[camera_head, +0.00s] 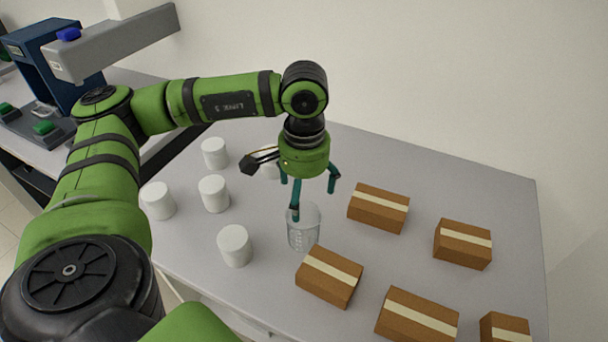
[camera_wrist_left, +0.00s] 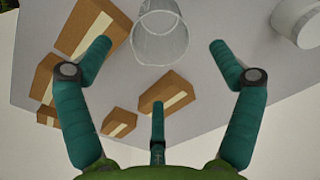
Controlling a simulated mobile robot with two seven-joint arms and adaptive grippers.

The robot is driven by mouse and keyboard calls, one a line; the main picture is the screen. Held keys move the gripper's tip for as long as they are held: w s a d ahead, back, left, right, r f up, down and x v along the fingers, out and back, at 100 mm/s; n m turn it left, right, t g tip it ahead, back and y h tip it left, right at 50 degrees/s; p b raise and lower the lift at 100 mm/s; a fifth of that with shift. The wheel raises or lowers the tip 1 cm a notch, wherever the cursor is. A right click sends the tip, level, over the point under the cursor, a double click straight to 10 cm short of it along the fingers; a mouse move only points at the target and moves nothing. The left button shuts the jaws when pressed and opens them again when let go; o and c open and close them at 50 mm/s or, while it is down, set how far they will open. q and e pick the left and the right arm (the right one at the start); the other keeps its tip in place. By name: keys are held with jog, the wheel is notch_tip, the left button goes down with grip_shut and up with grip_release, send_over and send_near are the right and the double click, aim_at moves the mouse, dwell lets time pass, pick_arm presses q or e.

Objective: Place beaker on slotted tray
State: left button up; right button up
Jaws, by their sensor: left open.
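A clear beaker (camera_head: 304,232) with markings stands upright on the grey table, between the white cylinders and the brown boxes. My left gripper (camera_head: 308,200) is open just above and behind it, with its teal fingers pointing down. One finger overlaps the beaker's rim in the head view; I cannot tell if it touches. In the left wrist view the beaker (camera_wrist_left: 160,38) is at the top middle, beyond the spread fingers (camera_wrist_left: 158,75), and nothing is held. I see no slotted tray that I can make out. My right gripper is not in view.
Several white cylinders (camera_head: 235,246) stand left of the beaker. Several brown boxes (camera_head: 329,276) with pale tape lie to its right and front, one close beside it. A blue and grey machine (camera_head: 60,62) stands on another bench at the far left. A wall rises behind the table.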

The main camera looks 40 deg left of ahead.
pick_arm(q)
jog(key=shift+o, duration=0.3)
notch_tip(320, 180, up, 4)
jog(key=shift+r+b, duration=0.1)
jog(key=shift+b, duration=0.35)
jog(key=n+b, duration=0.3)
jog(key=n, duration=0.9)
send_near(303, 224)
notch_tip(303, 224, up, 2)
jog(key=s+d, duration=0.2)
jog(key=s, duration=0.1)
jog(key=f+n, duration=0.1)
jog(key=f, duration=0.1)
jog(key=f+n+p, duration=0.1)
jog(key=f, duration=0.1)
jog(key=f+p, duration=0.1)
jog(key=f, duration=0.2)
jog(key=shift+w+a+n, duration=0.25)
jog(key=shift+w+n, duration=0.05)
jog(key=shift+n, duration=0.1)
jog(key=shift+f, duration=0.5)
jog(key=shift+c, duration=0.4)
jog(key=c, duration=1.3)
